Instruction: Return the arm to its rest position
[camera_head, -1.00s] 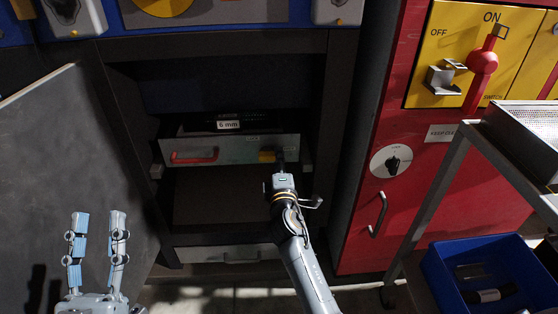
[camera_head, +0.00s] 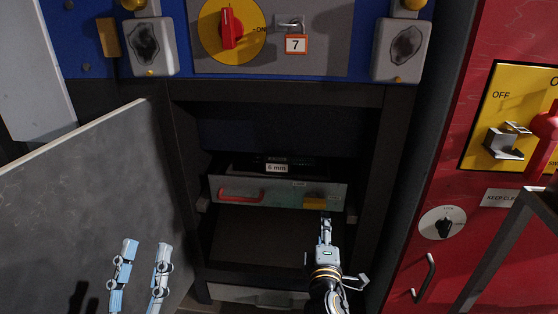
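My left gripper (camera_head: 139,275) is open and empty at the lower left, in front of the grey open door panel (camera_head: 75,205).
Above the cabinet is a panel with a red knob on a yellow disc (camera_head: 231,30) and a tag "7" (camera_head: 296,45). At right stands a red cabinet (camera_head: 405,270) with a dial (camera_head: 443,223) and a handle (camera_head: 425,279). A dark frame bar (camera_head: 505,240) crosses the lower right.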

